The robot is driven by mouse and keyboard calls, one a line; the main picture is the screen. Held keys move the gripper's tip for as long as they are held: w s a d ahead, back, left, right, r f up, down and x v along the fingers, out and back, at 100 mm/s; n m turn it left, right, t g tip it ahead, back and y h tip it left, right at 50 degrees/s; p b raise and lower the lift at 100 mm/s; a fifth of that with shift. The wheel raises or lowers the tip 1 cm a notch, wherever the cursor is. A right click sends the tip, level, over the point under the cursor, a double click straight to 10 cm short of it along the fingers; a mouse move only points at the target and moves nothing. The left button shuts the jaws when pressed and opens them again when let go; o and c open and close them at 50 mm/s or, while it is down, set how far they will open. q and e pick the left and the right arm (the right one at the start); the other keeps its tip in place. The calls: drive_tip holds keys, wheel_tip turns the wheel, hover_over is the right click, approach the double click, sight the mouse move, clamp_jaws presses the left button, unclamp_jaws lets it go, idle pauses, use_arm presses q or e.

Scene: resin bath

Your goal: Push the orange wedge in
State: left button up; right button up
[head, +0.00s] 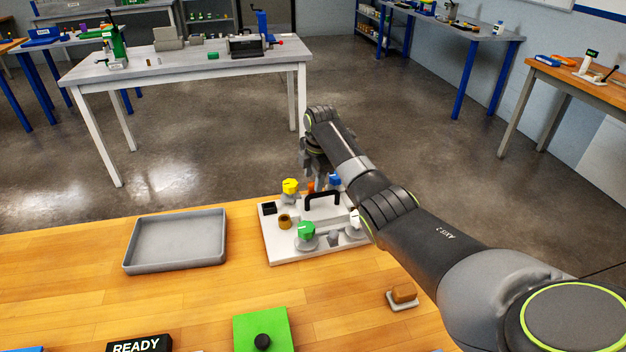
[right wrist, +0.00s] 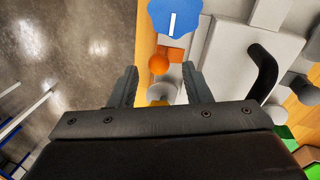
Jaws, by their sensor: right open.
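An orange wedge (right wrist: 176,56) with a round orange knob shows in the right wrist view, at the edge of a light grey fixture plate (head: 282,246). In the head view only a bit of orange (head: 311,187) shows below my right gripper (head: 316,168). That gripper is over the far side of the plate, pointing down. In the right wrist view its two fingers (right wrist: 160,75) are apart, and the orange knob appears between and just beyond the tips. Nothing is held between them. I cannot tell whether a finger touches the wedge. My left gripper is not in view.
The plate also bears a yellow knob (head: 290,186), a blue knob (right wrist: 174,17), a green knob (head: 306,230) and a black handle (head: 322,196). A grey tray (head: 175,268) stands to the left. My right forearm covers the plate's right side.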

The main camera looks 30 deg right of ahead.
drive_tip(key=shift+w+f, duration=0.25)
drive_tip(key=shift+f, duration=0.8)
drive_tip(key=shift+c, duration=0.3)
clamp_jaws()
